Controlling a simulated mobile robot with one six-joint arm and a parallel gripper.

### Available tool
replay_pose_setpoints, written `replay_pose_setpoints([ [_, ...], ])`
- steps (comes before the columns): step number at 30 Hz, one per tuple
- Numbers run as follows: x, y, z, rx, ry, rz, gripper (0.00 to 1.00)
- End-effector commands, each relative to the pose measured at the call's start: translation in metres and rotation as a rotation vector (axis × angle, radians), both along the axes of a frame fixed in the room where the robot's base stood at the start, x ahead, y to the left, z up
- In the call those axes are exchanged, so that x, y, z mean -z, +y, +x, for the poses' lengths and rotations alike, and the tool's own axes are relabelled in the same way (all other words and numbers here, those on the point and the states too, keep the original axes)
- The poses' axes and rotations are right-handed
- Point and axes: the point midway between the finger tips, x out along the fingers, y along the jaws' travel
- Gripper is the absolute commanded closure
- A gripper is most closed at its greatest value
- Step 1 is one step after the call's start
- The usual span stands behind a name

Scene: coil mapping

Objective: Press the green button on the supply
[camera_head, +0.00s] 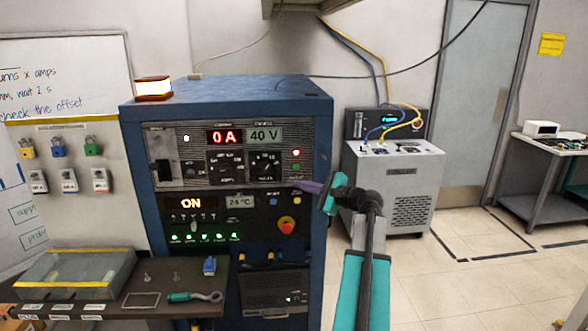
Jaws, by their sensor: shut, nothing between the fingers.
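The supply (325,125) is a blue cabinet with a dark front panel. Its upper displays read 0 A and 40 V, and a lower one reads ON. A small green button (296,166) sits at the panel's right side, just below a red one (296,153). My gripper (300,185) is shut and empty, its fingers pointing left at the panel's right part, a little below the green button in the picture. I cannot tell whether the fingertips touch the panel. The green button is not covered.
A yellow-ringed red knob (286,224) and a blue button (284,198) sit lower on the panel. An amber lamp (153,88) is on top. A bench (105,316) with a clear-lidded box (75,272) stands at left. A grey wheeled unit (410,205) stands behind my arm.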

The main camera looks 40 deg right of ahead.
Motion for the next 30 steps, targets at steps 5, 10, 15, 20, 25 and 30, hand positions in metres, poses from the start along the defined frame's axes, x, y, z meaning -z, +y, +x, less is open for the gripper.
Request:
replay_pose_setpoints([
  [5, -0.008, -0.007, -0.006, 0.012, -0.015, 0.012, 1.0],
  [10, -0.008, -0.007, -0.006, 0.012, -0.015, 0.012, 1.0],
  [15, -0.008, -0.007, -0.005, 0.012, -0.015, 0.011, 1.0],
  [20, -0.008, -0.011, -0.002, 0.012, -0.015, 0.011, 1.0],
  [25, -0.008, -0.018, 0.007, 0.011, -0.014, 0.011, 1.0],
  [30, -0.008, -0.028, 0.019, 0.011, -0.014, 0.011, 1.0],
])
